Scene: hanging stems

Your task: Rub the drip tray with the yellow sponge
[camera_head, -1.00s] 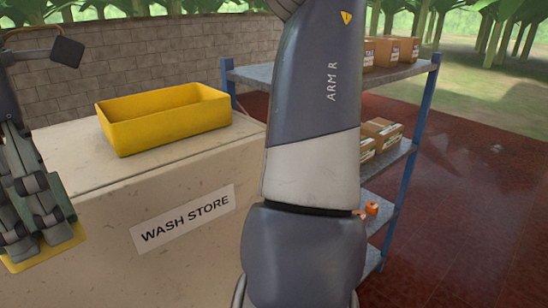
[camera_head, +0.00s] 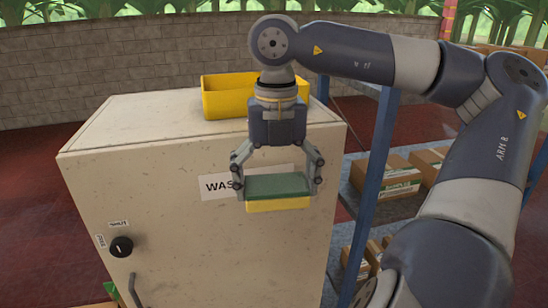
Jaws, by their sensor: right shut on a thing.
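The sponge (camera_head: 279,205) has a yellow lower layer and a green upper layer. My right gripper (camera_head: 278,186) points down and is shut on it, one finger at each short end. The sponge is level, in front of the upper part of the cabinet, and covers part of its sign. I cannot make out a drip tray in this view. My left gripper is not in view.
A cream cabinet (camera_head: 200,250) with a dark knob (camera_head: 121,247) and a handle stands in front. A yellow bin (camera_head: 225,98) is on its top, partly hidden by my right arm. A blue-posted shelf (camera_head: 381,150) with cardboard boxes (camera_head: 401,178) stands to the right.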

